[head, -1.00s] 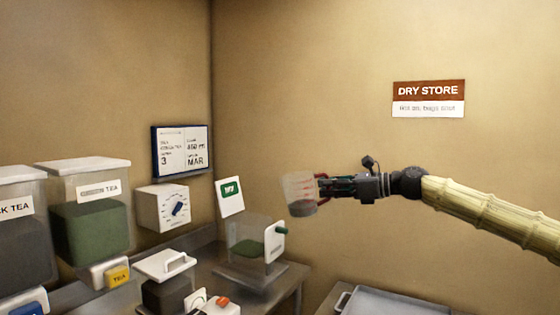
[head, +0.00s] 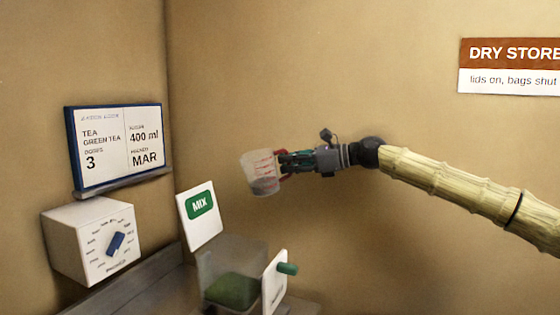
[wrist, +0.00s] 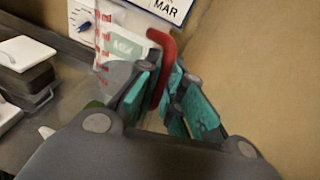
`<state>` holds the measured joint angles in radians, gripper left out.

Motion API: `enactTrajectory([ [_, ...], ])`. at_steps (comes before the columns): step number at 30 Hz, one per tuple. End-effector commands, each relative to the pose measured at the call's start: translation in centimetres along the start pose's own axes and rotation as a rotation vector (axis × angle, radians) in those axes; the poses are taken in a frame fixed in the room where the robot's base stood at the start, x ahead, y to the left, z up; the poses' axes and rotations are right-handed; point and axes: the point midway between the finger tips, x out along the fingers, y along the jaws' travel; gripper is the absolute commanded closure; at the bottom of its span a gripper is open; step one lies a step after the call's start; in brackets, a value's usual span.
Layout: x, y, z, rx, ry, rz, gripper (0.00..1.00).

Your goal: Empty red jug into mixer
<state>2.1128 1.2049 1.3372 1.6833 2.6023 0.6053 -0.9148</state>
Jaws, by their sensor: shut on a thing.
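The clear jug (head: 263,184) has red measuring marks and a red handle, with a dark layer of contents low inside. It is in the air, leaning slightly, above and a little right of the mixer in the head view. My gripper (head: 286,164) is shut on its red handle, which also shows between the fingers in the wrist view (wrist: 160,72). The mixer is a see-through box (head: 215,268) with green material inside and a white side panel (head: 274,284) with a green knob. A white MIX card (head: 199,214) stands behind it. The jug's wall (wrist: 101,45) partly covers the card in the wrist view.
A white dial box (head: 88,240) with a blue knob stands left of the mixer. A blue-framed board (head: 115,146) hangs above it, reading tea, green tea, doses 3, 400 ml. A white-lidded dark container (wrist: 25,52) is at left in the wrist view. Open air surrounds the jug.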

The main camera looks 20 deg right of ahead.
Motion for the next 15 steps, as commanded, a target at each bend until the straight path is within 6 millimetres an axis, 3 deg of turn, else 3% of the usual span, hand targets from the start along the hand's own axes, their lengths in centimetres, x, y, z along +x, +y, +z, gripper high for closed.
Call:
enactTrajectory([
  [5, -0.1, -0.1, -0.2, -0.003, 0.006, -0.002, 1.00],
  [15, 0.5, -0.6, -2.9, -0.026, 0.054, -0.004, 1.00],
])
